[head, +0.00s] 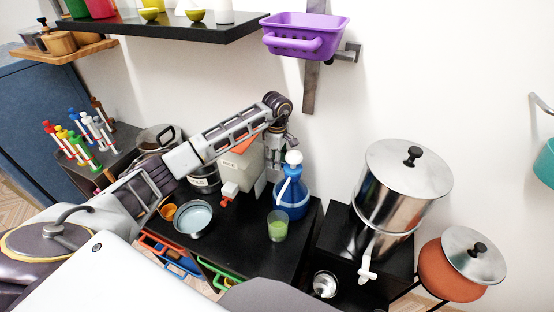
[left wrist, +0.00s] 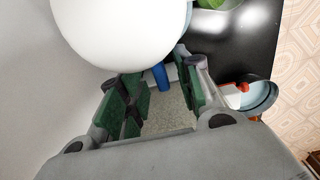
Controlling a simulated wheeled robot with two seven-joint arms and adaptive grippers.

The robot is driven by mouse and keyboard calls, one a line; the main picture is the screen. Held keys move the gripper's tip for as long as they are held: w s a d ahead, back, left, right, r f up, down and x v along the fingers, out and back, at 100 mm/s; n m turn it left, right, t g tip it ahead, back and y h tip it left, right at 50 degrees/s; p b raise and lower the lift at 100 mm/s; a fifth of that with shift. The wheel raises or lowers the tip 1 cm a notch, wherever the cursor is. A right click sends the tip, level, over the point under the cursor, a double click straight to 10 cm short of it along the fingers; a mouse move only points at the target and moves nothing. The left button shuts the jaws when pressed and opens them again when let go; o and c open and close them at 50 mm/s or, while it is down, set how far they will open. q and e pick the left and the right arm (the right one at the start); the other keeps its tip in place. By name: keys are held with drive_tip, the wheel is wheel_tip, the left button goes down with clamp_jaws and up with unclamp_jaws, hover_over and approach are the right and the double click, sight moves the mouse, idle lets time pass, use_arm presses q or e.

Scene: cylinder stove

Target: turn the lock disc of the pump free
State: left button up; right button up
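The pump (head: 291,190) is a blue bottle with a white ball on top and a white lever-like part at its side. It stands upright on the black counter. My left gripper (head: 277,165) points down just left of its upper part. In the left wrist view the white ball (left wrist: 120,30) looms large and hides part of the view. There, my left gripper (left wrist: 157,78) has its green-padded fingers apart, with a small blue part (left wrist: 161,77) showing between them. I cannot make out the lock disc clearly. My right gripper is not in view.
A cup of green liquid (head: 277,230) stands in front of the pump. A whitish container (head: 238,168) stands behind my left arm. A pale blue bowl (head: 193,217) is at the left. A steel urn (head: 392,195) stands right; a purple basket (head: 305,35) hangs above.

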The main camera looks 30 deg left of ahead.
use_arm(q)
clamp_jaws()
idle(0.6)
